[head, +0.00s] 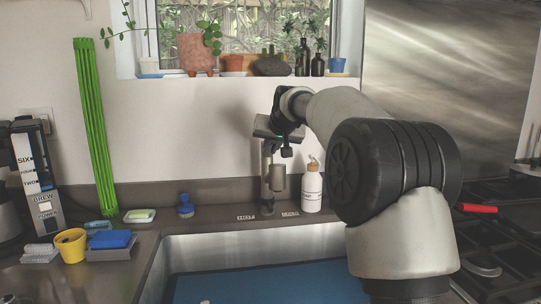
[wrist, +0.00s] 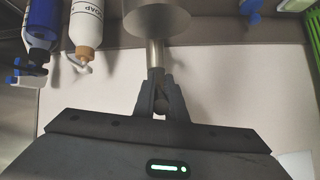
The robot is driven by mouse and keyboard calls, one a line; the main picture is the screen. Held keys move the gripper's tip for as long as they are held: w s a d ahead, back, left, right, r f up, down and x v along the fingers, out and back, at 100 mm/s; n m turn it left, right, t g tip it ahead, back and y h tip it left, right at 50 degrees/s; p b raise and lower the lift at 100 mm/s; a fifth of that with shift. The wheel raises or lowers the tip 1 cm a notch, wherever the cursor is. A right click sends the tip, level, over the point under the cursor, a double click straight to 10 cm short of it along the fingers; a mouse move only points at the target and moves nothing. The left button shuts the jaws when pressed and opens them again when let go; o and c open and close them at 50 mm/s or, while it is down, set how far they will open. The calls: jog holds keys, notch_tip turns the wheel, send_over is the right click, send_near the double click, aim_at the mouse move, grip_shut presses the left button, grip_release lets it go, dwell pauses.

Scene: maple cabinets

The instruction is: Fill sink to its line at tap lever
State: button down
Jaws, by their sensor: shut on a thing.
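The tap (head: 278,182) stands on the counter behind the sink, between the HOT label (head: 245,217) and the COLD label (head: 291,213). My gripper (head: 272,135) is at the tap's top. In the wrist view my gripper's fingers (wrist: 159,100) are shut on the tap lever (wrist: 155,55), a thin metal rod from the tap body (wrist: 157,18). The sink (head: 200,246) has a steel rim and a flat blue surface (head: 260,286) inside; I cannot tell whether this is water. I see no fill line and no clear stream. My arm hides the sink's right part.
A white soap bottle (head: 312,190) stands close right of the tap; it also shows in the wrist view (wrist: 86,25) beside a blue bottle (wrist: 40,25). A blue stopper-like item (head: 185,206) stands left. Potted plants line the sill. A stove (head: 500,235) is at right.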

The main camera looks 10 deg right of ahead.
dwell(0.4)
jog(key=c, duration=1.8)
grip_release()
jog(key=p+v, duration=0.1)
jog(key=v, duration=1.6)
jog(key=shift+s, duration=0.2)
jog(key=s+f+n+g, duration=0.1)
jog(key=s+f+g, duration=0.1)
jog(key=s+f, duration=0.75)
jog(key=s+f+g, duration=0.1)
jog(key=s+f, duration=0.5)
jog(key=s, duration=0.7)
jog(key=s+f+n+g, duration=0.1)
jog(key=s+f+g, duration=0.1)
jog(key=s+f, duration=0.75)
jog(key=s+r+p, duration=0.3)
jog(key=r+p, duration=1.9)
jog(key=shift+a+r+h, duration=0.4)
